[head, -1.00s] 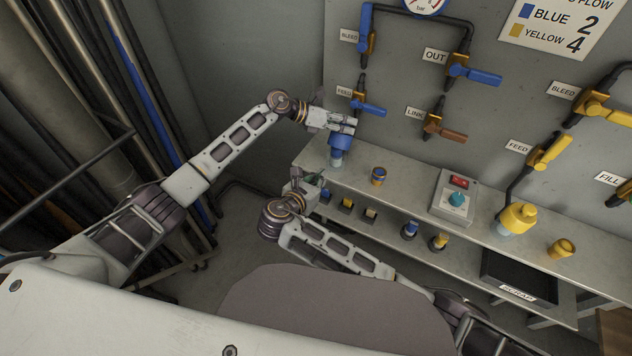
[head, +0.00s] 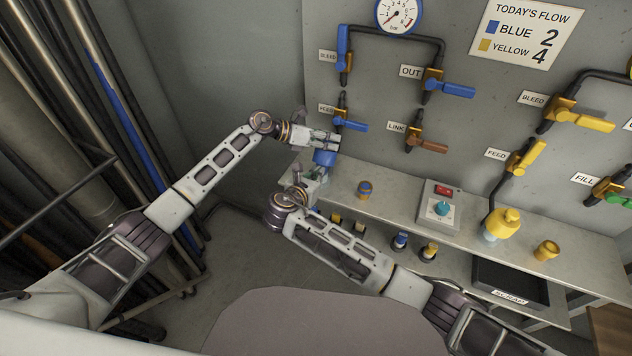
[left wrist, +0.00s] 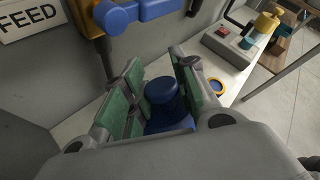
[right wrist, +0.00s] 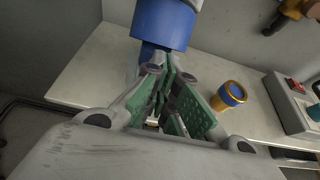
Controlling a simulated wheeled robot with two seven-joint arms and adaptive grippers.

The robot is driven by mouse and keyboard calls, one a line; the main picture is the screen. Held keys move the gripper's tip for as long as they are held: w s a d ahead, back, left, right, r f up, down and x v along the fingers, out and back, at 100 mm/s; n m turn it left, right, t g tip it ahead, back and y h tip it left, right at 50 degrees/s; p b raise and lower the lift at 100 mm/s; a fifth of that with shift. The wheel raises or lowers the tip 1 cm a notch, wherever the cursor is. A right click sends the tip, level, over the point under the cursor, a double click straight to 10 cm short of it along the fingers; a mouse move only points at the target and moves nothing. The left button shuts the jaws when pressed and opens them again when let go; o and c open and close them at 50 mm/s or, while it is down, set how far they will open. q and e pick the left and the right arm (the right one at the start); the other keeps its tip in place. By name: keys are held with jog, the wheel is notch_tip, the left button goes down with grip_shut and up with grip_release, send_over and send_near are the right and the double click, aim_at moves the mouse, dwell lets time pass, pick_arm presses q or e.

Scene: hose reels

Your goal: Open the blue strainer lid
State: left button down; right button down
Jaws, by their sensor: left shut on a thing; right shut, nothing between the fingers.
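The blue strainer lid (head: 324,158) is at the left end of the bench, under the FEED valve. My left gripper (head: 327,142) is above it and shut on it. In the left wrist view the lid (left wrist: 163,95) shows as a round blue knob between the green finger pads. My right gripper (head: 312,178) is lower, close beside the strainer, shut and empty. In the right wrist view the lid (right wrist: 163,22) is just beyond the closed fingertips (right wrist: 165,75). The strainer's lower part is mostly hidden behind the fingers; I cannot tell whether they touch it.
A blue-and-yellow fitting (head: 364,190) stands on the bench (head: 395,205) to the right. Farther right are a control box (head: 441,207), a yellow strainer (head: 503,225) and a dark scrap tray (head: 510,283). The blue FEED valve handle (head: 350,124) is close above my left gripper.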

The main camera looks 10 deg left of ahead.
dwell(0.3)
pick_arm(q)
jog(key=c, duration=1.1)
grip_release()
jog(key=shift+c, duration=0.2)
jog(key=shift+a, duration=0.15)
jog(key=v, duration=1.2)
jog(key=shift+r, duration=0.1)
